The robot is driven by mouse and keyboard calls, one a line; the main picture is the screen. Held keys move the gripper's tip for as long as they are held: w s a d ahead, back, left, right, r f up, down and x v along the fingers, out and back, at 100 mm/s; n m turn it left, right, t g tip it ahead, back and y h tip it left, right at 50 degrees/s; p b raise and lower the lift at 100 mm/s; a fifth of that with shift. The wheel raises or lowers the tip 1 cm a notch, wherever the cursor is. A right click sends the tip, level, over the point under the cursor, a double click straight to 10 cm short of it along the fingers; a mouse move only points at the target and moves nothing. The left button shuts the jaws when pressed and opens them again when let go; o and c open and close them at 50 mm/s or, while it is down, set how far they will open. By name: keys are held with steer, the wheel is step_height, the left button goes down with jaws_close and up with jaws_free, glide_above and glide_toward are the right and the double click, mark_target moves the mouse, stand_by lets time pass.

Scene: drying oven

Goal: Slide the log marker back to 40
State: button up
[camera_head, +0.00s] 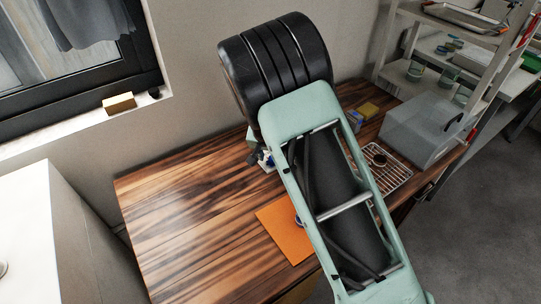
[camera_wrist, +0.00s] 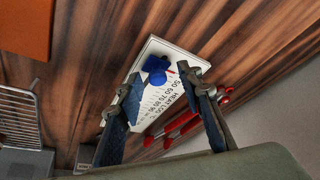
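The heat log (camera_wrist: 165,100), a white board printed "HEAT LOG" with a row of numbers, lies on the wooden table in the wrist view. A blue marker (camera_wrist: 155,66) sits near the board's far end, by the low end of the scale around 50. A small red mark shows beside it. My gripper (camera_wrist: 160,76) is open, with one fingertip on either side of the marker and a gap to each. I cannot tell its height above the board. In the head view my arm hides the gripper and most of the log.
An orange mat (camera_head: 283,236) lies on the table (camera_head: 190,195). A wire rack (camera_head: 398,180) and a grey box (camera_head: 425,125) stand at the right. Red-handled tools (camera_wrist: 188,128) lie beside the log. The table's left part is clear.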

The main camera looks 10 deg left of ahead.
steer(key=v, duration=1.2)
steer(key=shift+r, duration=0.1)
